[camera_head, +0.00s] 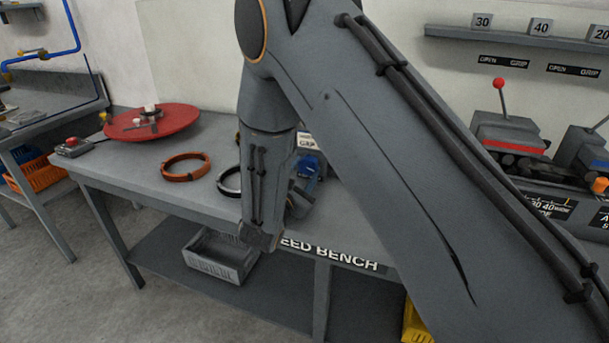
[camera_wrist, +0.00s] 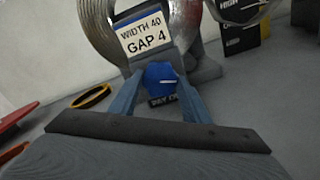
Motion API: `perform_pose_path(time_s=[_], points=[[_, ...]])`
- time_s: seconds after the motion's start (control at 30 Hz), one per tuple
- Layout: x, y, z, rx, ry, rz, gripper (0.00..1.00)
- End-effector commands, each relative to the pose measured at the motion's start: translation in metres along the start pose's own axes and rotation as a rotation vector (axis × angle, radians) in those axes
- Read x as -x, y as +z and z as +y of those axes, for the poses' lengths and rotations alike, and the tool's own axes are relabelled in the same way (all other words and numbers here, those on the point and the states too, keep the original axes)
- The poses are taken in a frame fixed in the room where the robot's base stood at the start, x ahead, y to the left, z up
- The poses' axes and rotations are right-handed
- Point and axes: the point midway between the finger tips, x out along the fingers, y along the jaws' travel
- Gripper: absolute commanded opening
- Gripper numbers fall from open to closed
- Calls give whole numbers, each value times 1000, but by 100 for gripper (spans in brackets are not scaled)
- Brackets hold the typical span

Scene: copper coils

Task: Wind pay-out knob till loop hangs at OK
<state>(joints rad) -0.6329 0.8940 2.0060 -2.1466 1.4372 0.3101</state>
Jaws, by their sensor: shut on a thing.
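The blue pay-out knob (camera_wrist: 159,74) shows in the wrist view, with a white pointer line on its face. A dark label, partly hidden, sits just below it. My gripper (camera_wrist: 161,88) has a blue finger on each side of the knob and is shut on it. A white card (camera_wrist: 143,35) reading WIDTH 40 GAP 4 stands just above the knob. A silvery coil (camera_wrist: 100,25) stands behind the card. In the head view my arm hides the knob and most of my gripper. I cannot make out a hanging loop or an OK mark.
On the feed bench (camera_head: 140,165) lie a copper ring (camera_head: 186,167), a dark ring (camera_head: 228,182) and a red turntable (camera_head: 180,121). A grey crate (camera_head: 222,258) sits on the lower shelf. Red-topped equipment (camera_head: 508,133) stands at the right. Bench top is bare between the rings and the front edge.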

Motion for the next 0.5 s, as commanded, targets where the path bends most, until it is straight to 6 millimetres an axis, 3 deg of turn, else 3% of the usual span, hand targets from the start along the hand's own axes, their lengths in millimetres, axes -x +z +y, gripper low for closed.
perform_pose_path(time_s=[0.5], points=[[0,0,0,-34,1,-1,21]])
